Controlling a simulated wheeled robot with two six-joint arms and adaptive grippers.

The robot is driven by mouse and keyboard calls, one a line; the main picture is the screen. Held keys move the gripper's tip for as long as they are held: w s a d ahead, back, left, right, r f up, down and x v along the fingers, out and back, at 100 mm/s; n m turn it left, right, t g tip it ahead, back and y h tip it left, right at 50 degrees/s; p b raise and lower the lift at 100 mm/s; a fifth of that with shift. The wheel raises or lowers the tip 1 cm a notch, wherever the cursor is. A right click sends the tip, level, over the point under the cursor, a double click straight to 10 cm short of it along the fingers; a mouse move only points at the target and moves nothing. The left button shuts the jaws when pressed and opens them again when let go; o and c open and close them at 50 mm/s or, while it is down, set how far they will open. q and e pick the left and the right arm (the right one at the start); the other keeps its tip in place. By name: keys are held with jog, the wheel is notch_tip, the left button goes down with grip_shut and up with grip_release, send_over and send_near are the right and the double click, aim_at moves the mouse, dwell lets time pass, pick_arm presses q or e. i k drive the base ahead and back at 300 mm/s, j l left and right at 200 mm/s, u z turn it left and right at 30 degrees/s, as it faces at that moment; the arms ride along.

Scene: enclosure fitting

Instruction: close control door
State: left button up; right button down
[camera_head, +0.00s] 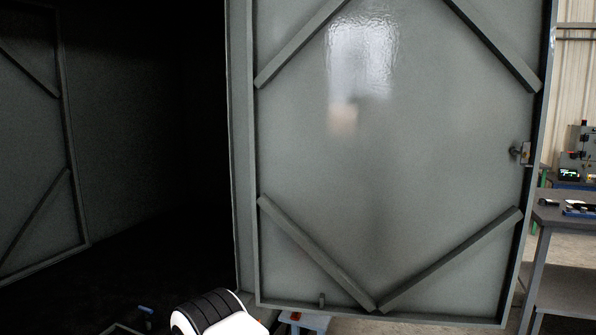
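The grey metal control door (390,170) stands open and fills the middle and right of the head view, its inner face with diagonal braces towards me. A small latch (521,153) sits on its right edge. The dark enclosure opening (150,150) lies to the left of the door. A white and black rounded part (212,313), which looks like part of my own arm, shows at the bottom, left of the door's lower corner. Neither gripper's fingers are in view.
A grey workbench (565,215) with small items stands beyond the door at the right. Another braced panel (35,140) is at the far left inside the dark enclosure. A small blue object (146,310) lies low in the dark area. A blue-grey stand (305,321) shows beneath the door.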

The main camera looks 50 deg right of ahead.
aim_at(389, 184)
jog(key=z, duration=2.05)
